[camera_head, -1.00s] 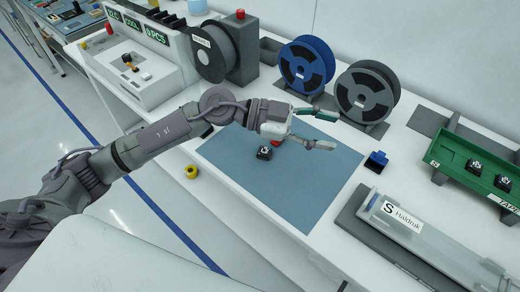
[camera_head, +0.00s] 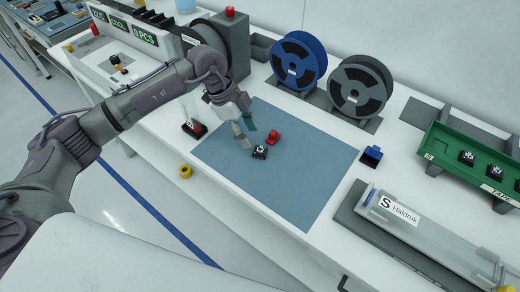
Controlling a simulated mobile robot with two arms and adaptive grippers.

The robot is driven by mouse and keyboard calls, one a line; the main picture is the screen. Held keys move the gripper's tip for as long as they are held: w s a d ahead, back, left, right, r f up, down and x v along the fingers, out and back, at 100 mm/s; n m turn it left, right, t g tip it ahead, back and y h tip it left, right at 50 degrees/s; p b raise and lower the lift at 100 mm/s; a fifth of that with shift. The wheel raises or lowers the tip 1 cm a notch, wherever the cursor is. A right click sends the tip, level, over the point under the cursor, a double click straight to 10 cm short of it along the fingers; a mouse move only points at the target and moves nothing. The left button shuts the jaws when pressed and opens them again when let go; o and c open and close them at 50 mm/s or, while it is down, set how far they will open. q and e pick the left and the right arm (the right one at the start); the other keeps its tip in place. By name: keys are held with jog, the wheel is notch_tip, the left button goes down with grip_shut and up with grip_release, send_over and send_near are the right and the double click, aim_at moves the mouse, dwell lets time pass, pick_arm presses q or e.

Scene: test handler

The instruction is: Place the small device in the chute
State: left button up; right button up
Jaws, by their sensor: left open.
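A small black device (camera_head: 260,152) with a white mark on top lies on the blue-grey mat (camera_head: 310,185). My left gripper (camera_head: 247,138) points down over the mat, just left of the device, with its fingers apart and nothing between them. I cannot tell its exact height above the mat. A long grey channel (camera_head: 425,236) labelled "S Haldruk" with clear walls lies at the right. A green sloped tray (camera_head: 456,174) labelled "TAPE" holds several similar black devices. Which of these two is the chute I cannot tell. My right gripper is not in view.
A red piece (camera_head: 273,136) lies close behind the device. A blue piece (camera_head: 371,155) stands right of the mat. A blue reel (camera_head: 299,60) and a grey reel (camera_head: 361,86) stand behind it. A yellow knob (camera_head: 185,171) is at the table's front edge. The mat's right part is clear.

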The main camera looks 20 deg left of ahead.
aim_at(258, 150)
pick_arm(q)
jog(key=p+x, duration=0.1)
jog(key=x, duration=0.3)
jog(key=shift+s+d+f, duration=0.1)
jog(key=shift+s+d, duration=0.1)
jog(key=shift+d+f, duration=0.2)
jog(key=shift+f, duration=0.3)
jog(key=c, duration=0.8)
jog(key=shift+r, duration=0.2)
